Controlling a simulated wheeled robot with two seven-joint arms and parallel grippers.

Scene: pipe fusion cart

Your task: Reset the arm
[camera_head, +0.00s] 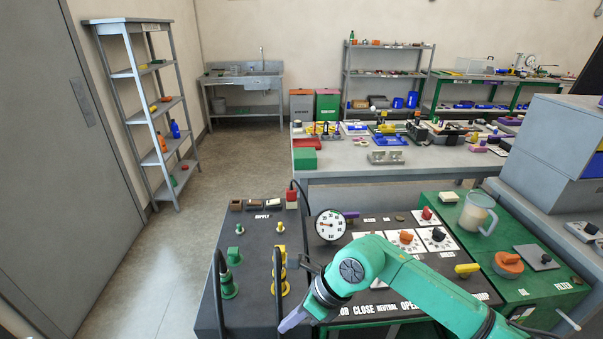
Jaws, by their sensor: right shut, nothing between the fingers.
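My right arm (400,270) is green and reaches in from the lower right, bent over the front of the cart. My right gripper (292,321) is at its end, low in the picture, beside the yellow fittings on the dark panel. Its fingers are shut with nothing between them. My left arm and gripper do not show. The cart (262,222) has a dark panel with a round pressure gauge (330,225) standing upright on it. Part of the panel and its printed labels is hidden behind my right arm.
Green fittings (229,288) and yellow fittings (282,285) stand left of my arm. A clear jug (476,212) and an orange knob (508,263) sit on the green surface at right. A grey cabinet (560,150) stands beyond. The floor (180,260) at left is clear.

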